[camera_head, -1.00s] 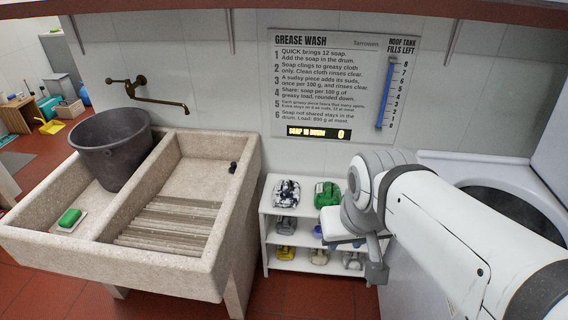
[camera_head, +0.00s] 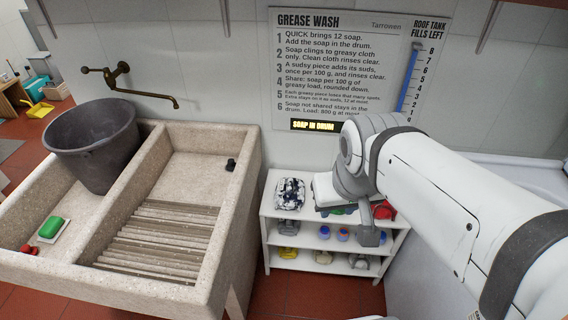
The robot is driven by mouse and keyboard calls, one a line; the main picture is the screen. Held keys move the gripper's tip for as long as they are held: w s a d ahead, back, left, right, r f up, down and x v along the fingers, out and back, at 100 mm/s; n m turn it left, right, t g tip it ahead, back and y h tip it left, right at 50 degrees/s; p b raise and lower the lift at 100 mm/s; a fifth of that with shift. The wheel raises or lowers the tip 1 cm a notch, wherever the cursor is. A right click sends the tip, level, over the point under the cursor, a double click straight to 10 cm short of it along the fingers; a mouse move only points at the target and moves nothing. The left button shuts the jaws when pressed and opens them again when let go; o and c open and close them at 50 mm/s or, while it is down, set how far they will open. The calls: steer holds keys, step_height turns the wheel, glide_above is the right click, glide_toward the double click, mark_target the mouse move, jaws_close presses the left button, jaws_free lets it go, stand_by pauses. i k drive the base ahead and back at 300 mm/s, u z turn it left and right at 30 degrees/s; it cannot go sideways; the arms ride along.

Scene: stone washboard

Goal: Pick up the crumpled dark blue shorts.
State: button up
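My gripper (camera_head: 368,236) hangs from the wrist in front of the right part of the white shelf unit (camera_head: 268,236). Its fingers are mostly hidden and I cannot tell whether it is open or shut. A crumpled white cloth with dark blue-black patches (camera_head: 290,193) lies on the top shelf, left of my gripper and apart from it. No plainly dark blue shorts can be made out. A green cloth (camera_head: 340,211) and a red cloth (camera_head: 385,210) show partly behind my wrist on the top shelf.
Lower shelves hold several small items, including a grey one (camera_head: 289,227) and a yellow one (camera_head: 287,253). The stone sink (camera_head: 232,215) stands close on the left, with a grey bucket (camera_head: 95,140) and green soap (camera_head: 51,227). A sign (camera_head: 350,60) hangs behind.

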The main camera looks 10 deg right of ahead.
mark_target(289, 194)
steer(key=z, duration=0.05)
steer(key=i, duration=0.95)
steer(key=z, duration=0.4)
